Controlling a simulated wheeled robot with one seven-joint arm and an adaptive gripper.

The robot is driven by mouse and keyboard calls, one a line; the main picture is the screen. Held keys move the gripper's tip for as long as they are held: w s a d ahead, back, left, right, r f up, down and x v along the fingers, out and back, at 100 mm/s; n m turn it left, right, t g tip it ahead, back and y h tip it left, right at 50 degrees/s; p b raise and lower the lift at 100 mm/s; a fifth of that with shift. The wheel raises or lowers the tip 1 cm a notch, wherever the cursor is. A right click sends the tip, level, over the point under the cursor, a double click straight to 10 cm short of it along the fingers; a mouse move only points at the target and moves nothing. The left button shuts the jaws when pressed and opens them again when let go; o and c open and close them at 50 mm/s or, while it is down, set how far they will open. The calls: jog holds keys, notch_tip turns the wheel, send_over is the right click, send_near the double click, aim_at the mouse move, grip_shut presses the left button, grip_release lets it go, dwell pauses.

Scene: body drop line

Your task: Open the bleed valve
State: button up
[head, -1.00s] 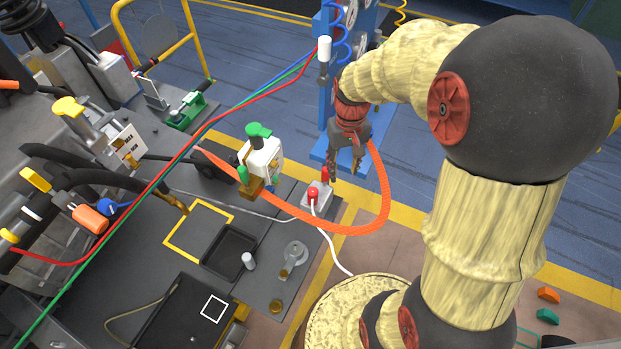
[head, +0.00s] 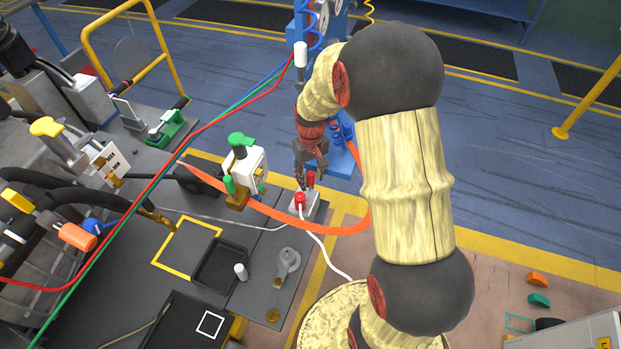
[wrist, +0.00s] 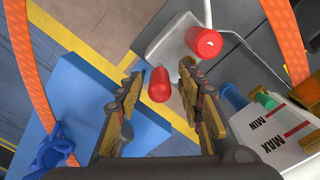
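No part is plainly labelled as the bleed valve. A white block (head: 304,208) with two upright red-capped fittings stands at the bench's far right corner. The farther red cap (head: 310,179) also shows in the wrist view (wrist: 158,84), between my fingertips as seen from above. The nearer red cap (head: 300,200), with a white cable, lies beyond the right finger in the wrist view (wrist: 205,42). My gripper (head: 311,170) points down over the block. It is open, its fingers on either side of the farther cap. I cannot tell whether they touch it.
A white reservoir (head: 253,164) with a green cap, MIN/MAX marks and a brass fitting stands left of the block. An orange hose (head: 280,216) loops around my gripper's area. A blue stand (head: 342,163) is close behind. Black trays (head: 218,262) lie on the bench.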

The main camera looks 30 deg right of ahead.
jog(key=shift+f, duration=0.2)
jog(key=shift+c, duration=0.8)
jog(key=c, duration=0.7)
grip_shut()
